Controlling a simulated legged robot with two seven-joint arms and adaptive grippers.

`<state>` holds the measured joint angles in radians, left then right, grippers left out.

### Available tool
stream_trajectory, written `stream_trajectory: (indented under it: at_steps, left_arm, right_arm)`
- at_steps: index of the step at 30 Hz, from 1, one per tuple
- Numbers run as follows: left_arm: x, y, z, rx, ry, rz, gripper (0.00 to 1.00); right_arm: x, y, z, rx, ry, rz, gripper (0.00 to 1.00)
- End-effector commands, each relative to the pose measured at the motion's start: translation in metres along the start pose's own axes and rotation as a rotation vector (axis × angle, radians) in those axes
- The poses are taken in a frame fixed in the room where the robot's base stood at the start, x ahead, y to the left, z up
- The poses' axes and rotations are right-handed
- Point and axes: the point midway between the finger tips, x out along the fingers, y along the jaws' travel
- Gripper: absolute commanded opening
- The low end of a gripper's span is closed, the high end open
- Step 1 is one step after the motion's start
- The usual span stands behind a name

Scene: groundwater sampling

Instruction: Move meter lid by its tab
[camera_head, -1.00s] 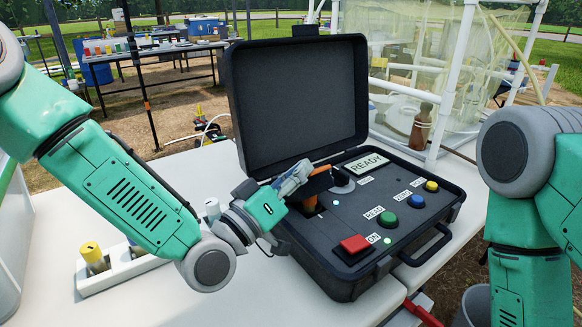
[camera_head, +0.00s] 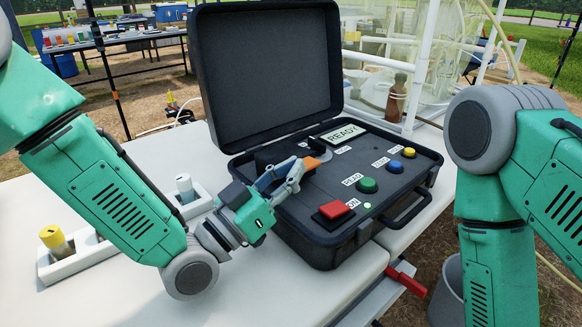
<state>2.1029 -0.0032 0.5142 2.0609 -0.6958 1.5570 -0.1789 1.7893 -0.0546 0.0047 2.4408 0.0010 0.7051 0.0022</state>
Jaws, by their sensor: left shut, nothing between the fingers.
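The black meter case (camera_head: 345,228) stands open on the white table, with its big cover raised at the back. The small dark meter lid (camera_head: 278,153) is at the left of the panel, with its orange tab (camera_head: 312,163) toward the right. My left gripper (camera_head: 297,172) is shut and empty, its fingertips right by the tab. I cannot tell whether they touch it. The gripper hides part of the lid and the area under it. My right arm shows at the right, but its gripper is out of view.
The panel has a READY display (camera_head: 343,133), a red ON button (camera_head: 335,209), a green READ button (camera_head: 367,185), and blue and yellow buttons. A white rack (camera_head: 70,265) with capped vials stands left. A brown bottle (camera_head: 396,98) stands behind the case.

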Motion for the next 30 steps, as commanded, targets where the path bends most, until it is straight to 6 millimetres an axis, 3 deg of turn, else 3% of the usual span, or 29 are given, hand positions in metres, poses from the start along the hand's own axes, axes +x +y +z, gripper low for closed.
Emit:
stream_trajectory:
  at_steps: [11,16,20,30]
  left_arm:
    - [0.000,0.000,0.000,0.001,0.000,0.000,0.00]
    - [-0.011,-0.001,0.001,0.000,-0.002,-0.001,0.00]
    - [-0.034,-0.001,0.002,-0.002,-0.004,-0.002,0.00]
    - [-0.110,0.001,-0.025,-0.002,-0.006,-0.003,0.00]
  right_arm:
    - [0.000,0.000,0.000,0.000,0.000,0.000,0.00]
    - [-0.001,0.000,0.002,0.000,0.002,0.000,0.00]
    - [-0.001,0.000,0.002,0.000,0.003,0.000,0.00]
    - [-0.001,0.000,0.001,0.000,0.003,0.000,0.00]
